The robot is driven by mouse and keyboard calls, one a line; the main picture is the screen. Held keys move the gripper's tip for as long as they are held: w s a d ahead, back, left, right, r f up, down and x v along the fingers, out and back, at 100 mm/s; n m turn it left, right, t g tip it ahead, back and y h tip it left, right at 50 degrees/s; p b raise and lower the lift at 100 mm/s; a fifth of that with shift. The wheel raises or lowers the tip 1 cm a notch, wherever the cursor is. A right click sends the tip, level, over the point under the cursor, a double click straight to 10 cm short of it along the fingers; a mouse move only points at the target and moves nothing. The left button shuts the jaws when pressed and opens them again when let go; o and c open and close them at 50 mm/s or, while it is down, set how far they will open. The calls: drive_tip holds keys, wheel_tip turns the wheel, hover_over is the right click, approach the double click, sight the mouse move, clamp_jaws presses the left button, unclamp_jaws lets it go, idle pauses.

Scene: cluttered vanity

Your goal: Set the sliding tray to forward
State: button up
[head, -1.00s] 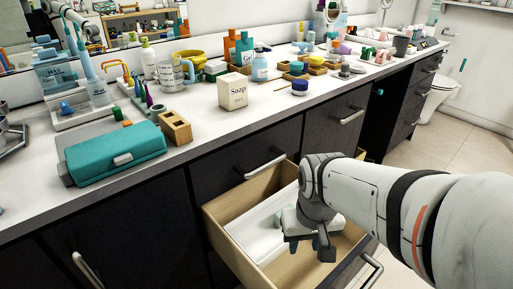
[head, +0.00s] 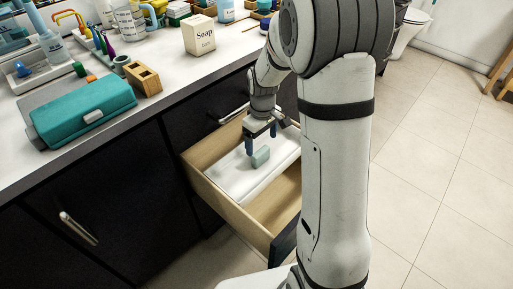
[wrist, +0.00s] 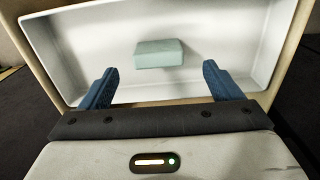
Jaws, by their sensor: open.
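The white sliding tray (head: 232,192) lies inside the open wooden drawer, toward the cabinet side, with bare drawer floor showing in front of it. In the wrist view the tray (wrist: 85,42) fills the upper middle. A pale green block (head: 261,157) rests in it and also shows in the wrist view (wrist: 160,53). My gripper (head: 263,147) points down over the tray with its blue fingers apart. In the wrist view the gripper (wrist: 159,72) is open and empty, and the block shows beyond the gap between its fingertips. Whether the fingers touch the tray is unclear.
The wooden drawer (head: 258,232) has raised walls around the tray, with bare floor at its front. The counter (head: 180,106) above holds a teal case (head: 82,110), a soap box (head: 199,35) and a wooden holder (head: 143,78). My arm hides the drawer's right part.

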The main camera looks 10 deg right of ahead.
sight(261, 151)
drive_tip(key=shift+w+f, duration=0.2)
drive_tip(key=shift+f, duration=0.25)
wheel_tip(261, 151, down, 8)
drive_tip(key=b, duration=0.2)
drive_tip(key=shift+r+b, duration=0.25)
drive_tip(key=shift+b, duration=0.05)
drive_tip(key=shift+c, duration=0.4)
